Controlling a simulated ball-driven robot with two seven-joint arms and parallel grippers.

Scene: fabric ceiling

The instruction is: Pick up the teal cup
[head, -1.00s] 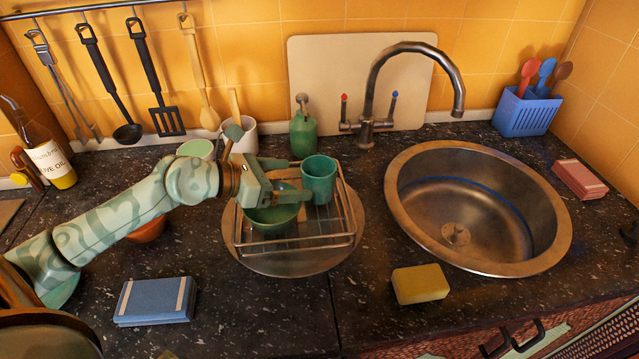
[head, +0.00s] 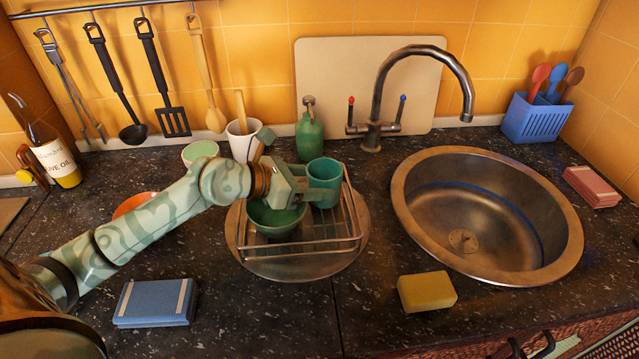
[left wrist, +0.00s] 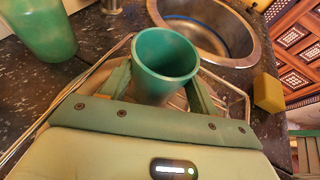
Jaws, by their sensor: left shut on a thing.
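The teal cup (head: 323,181) stands upright in the wire dish rack (head: 352,215), just right of a green bowl (head: 275,220). My left gripper (head: 318,197) reaches in from the left over the bowl and is shut on the cup. In the left wrist view the cup (left wrist: 165,62) sits between the two fingers, its open mouth facing up toward the camera. I cannot tell whether its base is clear of the rack. My right gripper is in neither view.
A green soap bottle (head: 310,134) stands behind the rack. The sink (head: 412,225) and tap (head: 374,110) are to the right, a yellow sponge (head: 427,291) at the front. The front middle counter is clear.

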